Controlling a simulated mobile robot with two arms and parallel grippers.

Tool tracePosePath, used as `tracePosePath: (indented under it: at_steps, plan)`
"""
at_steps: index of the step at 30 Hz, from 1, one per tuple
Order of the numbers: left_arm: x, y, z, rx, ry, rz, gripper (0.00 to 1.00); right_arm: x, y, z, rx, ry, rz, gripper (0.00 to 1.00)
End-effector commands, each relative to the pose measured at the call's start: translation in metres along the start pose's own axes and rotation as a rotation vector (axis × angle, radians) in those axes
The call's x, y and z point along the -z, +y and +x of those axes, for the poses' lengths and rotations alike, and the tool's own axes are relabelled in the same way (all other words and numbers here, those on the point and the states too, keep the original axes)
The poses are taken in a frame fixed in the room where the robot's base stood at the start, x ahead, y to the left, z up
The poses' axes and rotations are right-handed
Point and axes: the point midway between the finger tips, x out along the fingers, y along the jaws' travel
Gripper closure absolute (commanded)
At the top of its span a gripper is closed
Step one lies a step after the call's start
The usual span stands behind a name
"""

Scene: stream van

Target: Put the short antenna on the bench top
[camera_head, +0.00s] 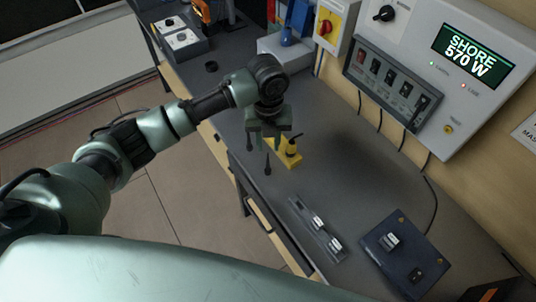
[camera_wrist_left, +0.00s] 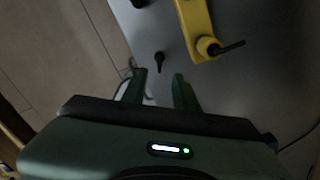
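My left gripper (camera_head: 268,145) points down over the bench top (camera_head: 345,180), with its fingers apart and nothing between them. A small black antenna (camera_head: 267,164), thick at one end and thin at the other, is at the bench's front side, just beyond the fingertips. It also shows in the left wrist view (camera_wrist_left: 159,62), apart from both fingers of the left gripper (camera_wrist_left: 159,80). A similar dark piece (camera_head: 249,142) is to its left. A yellow block (camera_head: 290,162) to its right bears another black antenna (camera_head: 292,148). I cannot tell for certain which is the short one. My right gripper is out of view.
A grey strip (camera_head: 318,225) with white labels and a dark blue box (camera_head: 398,255) lie on the near bench. A switch panel (camera_head: 395,80) and a display (camera_head: 474,57) are on the wall. The bench is clear right of the yellow block.

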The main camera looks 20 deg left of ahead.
Motion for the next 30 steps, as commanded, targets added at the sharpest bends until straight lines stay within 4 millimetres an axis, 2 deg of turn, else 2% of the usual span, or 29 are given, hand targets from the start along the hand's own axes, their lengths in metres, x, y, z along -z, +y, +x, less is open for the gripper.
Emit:
tracePosePath:
  at_steps: [3,7,23,26,29,30]
  plan:
    - [-0.001,0.000,-0.015,0.000,-0.001,-0.001,0.71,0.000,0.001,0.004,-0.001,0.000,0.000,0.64]
    - [-0.001,0.000,-0.023,0.000,-0.001,-0.001,0.71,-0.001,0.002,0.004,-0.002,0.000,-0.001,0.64]
    - [0.000,0.000,-0.024,0.000,0.001,-0.002,0.71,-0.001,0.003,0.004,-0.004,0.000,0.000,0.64]
    - [0.008,-0.004,-0.018,0.013,0.005,-0.030,0.71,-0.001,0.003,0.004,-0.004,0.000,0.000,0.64]
    - [0.031,-0.014,-0.002,0.055,0.014,-0.135,0.71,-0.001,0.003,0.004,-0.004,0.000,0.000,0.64]
    - [0.045,-0.019,0.007,0.082,0.022,-0.206,0.71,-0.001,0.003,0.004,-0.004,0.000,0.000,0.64]
